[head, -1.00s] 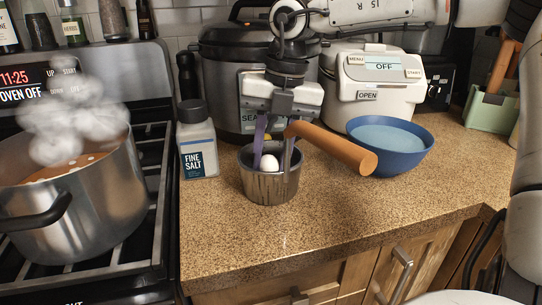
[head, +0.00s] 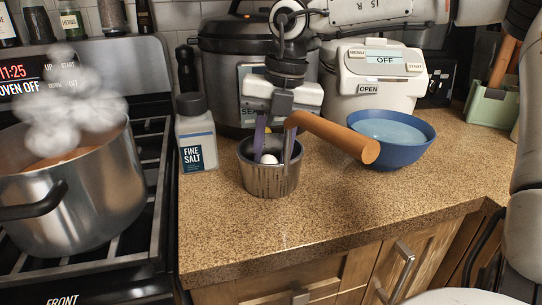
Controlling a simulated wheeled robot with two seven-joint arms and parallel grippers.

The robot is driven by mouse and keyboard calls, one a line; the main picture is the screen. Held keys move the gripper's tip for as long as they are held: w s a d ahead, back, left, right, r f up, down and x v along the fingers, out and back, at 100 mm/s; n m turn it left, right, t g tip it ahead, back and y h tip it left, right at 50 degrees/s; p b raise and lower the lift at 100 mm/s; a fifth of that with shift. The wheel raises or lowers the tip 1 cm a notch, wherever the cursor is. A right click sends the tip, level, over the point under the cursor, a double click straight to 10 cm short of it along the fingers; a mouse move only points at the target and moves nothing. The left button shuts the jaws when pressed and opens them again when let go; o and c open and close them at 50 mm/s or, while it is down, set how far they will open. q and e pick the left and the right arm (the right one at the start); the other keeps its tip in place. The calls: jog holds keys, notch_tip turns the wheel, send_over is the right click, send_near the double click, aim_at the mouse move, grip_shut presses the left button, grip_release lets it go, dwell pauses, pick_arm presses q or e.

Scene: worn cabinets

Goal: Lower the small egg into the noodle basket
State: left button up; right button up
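The small white egg (head: 268,159) sits inside the metal noodle basket (head: 270,181), below its rim. The basket stands upright on the speckled counter, and its orange-brown handle (head: 335,138) points right. My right gripper (head: 274,152) comes down from above with its fingers reaching into the basket, on either side of the egg. The fingers are apart, with a small gap visible between the egg and the right-hand finger. The basket wall hides the fingertips and the egg's underside. My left gripper is not in view.
A steaming pot (head: 70,190) stands on the stove at left. A salt bottle (head: 197,140) is left of the basket. A blue bowl (head: 408,150) is to the right. A cooker (head: 222,75) and a white appliance (head: 375,90) stand behind. The front counter is clear.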

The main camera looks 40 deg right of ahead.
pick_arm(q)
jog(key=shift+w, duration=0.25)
pick_arm(e)
jog(key=shift+f, duration=0.1)
jog(key=o, duration=1.1)
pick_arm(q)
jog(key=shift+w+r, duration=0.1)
